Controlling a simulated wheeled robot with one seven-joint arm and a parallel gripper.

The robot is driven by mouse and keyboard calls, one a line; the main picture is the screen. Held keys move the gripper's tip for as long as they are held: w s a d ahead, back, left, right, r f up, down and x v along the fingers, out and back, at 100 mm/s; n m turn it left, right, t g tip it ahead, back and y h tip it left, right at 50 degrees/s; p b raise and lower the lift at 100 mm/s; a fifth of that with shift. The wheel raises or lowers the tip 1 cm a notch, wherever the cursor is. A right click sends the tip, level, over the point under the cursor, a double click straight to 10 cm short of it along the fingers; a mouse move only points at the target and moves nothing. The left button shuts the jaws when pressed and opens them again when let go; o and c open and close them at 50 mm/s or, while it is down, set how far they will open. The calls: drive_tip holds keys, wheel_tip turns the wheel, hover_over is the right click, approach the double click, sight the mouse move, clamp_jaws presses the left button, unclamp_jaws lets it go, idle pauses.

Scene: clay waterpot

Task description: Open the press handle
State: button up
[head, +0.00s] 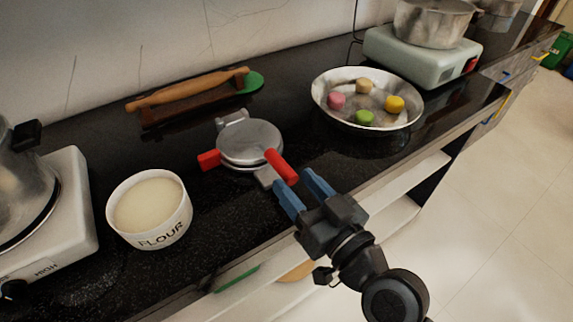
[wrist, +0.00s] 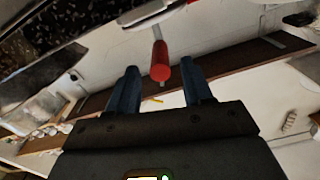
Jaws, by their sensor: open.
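The press (head: 249,143) is a round silver metal tool on the black counter, with its lid lying flat on its base. One red handle (head: 281,167) points toward the counter's front edge and my gripper. A second red grip (head: 209,159) sticks out at its left side. My gripper (head: 301,190) has blue fingers and is open, just in front of the red handle. In the wrist view, a red handle (wrist: 161,62) shows ahead, between and beyond the two fingertips (wrist: 162,75). I cannot tell whether the fingers touch it.
A white flour bowl (head: 150,208) stands left of the press. A steel pan (head: 367,99) with several colored dough balls is to the right. A rolling pin (head: 187,90) lies behind. Stoves stand at both ends. The counter's front edge (head: 245,252) is near my gripper.

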sight(281, 166)
drive_tip(key=p+x, duration=0.1)
drive_tip(key=x, duration=0.4)
drive_tip(key=shift+w+a, duration=0.2)
drive_tip(key=shift+w, duration=0.1)
clamp_jaws()
idle(0.5)
